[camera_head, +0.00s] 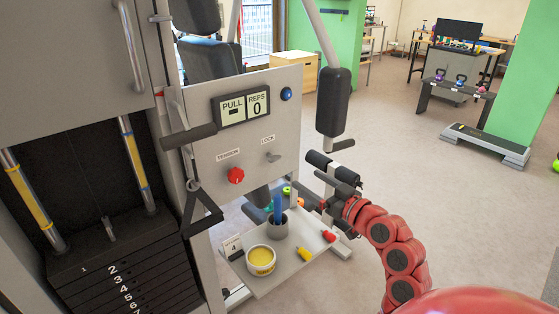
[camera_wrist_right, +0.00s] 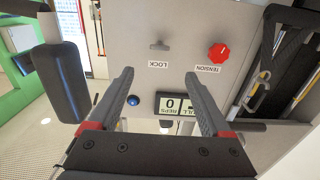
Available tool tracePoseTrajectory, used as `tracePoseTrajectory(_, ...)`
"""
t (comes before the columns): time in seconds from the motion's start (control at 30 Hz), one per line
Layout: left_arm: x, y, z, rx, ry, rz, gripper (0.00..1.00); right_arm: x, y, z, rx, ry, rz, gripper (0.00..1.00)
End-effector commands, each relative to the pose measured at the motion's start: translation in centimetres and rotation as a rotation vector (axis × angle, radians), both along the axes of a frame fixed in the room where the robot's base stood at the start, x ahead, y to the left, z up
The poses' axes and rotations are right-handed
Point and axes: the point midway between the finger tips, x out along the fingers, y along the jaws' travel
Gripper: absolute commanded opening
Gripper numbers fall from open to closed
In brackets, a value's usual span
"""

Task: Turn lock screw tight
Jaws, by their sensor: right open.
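The lock screw, a small grey winged knob (camera_head: 273,157), sits on the light grey machine panel under the LOCK label. In the right wrist view it (camera_wrist_right: 159,46) appears upside down, beyond the fingertips and roughly centred between them. My right gripper (camera_head: 316,167) is to the right of the panel in the head view, apart from the lock screw. In the wrist view its two dark fingers (camera_wrist_right: 159,76) are spread, with nothing between them. My left gripper is not in view.
A red tension knob (camera_head: 236,176) is left of the lock screw. Above are a display (camera_head: 243,107) and blue button (camera_head: 287,94). A black padded lever (camera_head: 333,100) hangs right of the panel.

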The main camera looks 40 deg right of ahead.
Motion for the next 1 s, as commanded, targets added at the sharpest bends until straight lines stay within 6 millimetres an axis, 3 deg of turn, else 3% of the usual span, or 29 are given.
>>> tracePoseTrajectory(0.3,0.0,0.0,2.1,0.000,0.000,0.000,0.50,7.8,0.8,0.3,0.001,0.003,0.004,0.82)
tracePoseTrajectory(0.5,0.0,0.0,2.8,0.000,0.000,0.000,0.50,11.1,1.0,0.1,0.003,0.002,0.001,0.82)
tracePoseTrajectory(0.7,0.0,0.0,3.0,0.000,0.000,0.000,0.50,12.5,1.0,0.1,0.000,-0.002,-0.002,0.82)
tracePoseTrajectory(0.97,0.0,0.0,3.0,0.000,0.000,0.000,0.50,12.6,0.9,0.0,0.000,-0.002,-0.003,0.82)
tracePoseTrajectory(1.0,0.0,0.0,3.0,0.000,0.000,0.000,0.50,12.6,0.9,0.0,0.000,-0.001,-0.003,0.77)
